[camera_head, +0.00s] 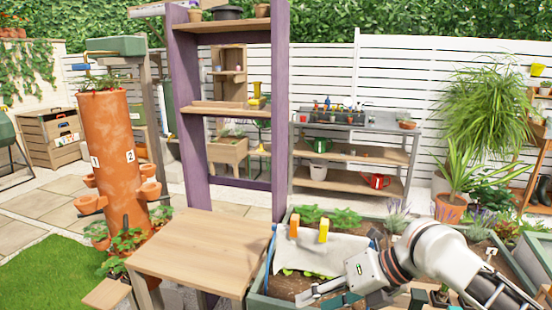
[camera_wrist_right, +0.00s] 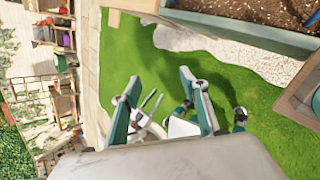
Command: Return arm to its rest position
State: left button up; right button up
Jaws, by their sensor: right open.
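My right arm (camera_head: 435,255) comes in from the lower right of the head view, white with dark and orange bands. Its gripper (camera_head: 322,294) points left over the front of the planter bed and is open, with no object visible between the fingers. In the right wrist view the teal and white fingers (camera_wrist_right: 165,105) are spread above grass, and nothing shows between them. My left gripper is not in view.
The green-edged planter (camera_head: 258,301) holds soil, plants and a pale cloth (camera_head: 318,254) with yellow-orange items. A wooden table (camera_head: 200,248) stands to its left. A terracotta tower (camera_head: 112,150) and purple-framed shelf (camera_head: 281,110) stand behind. Grass (camera_head: 50,275) is clear at lower left.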

notch_tip(320, 180, down, 18)
jog(key=m+t, duration=0.5)
jog(key=m, duration=1.5)
jog(key=s+d+f+m+t+h, duration=0.1)
jog(key=s+d+f+m+h, duration=0.1)
jog(key=s+d+f+m, duration=0.3)
jog(key=s+d+f+m+t+h, duration=0.1)
jog(key=s+d+f+m+h, duration=0.2)
jog(key=s, duration=0.9)
jog(key=d+f+m, duration=0.3)
jog(key=f+m, duration=0.2)
jog(key=f, duration=0.1)
jog(key=shift+s+m+t, duration=0.3)
jog(key=shift+s, duration=0.05)
jog(key=shift+d, duration=0.2)
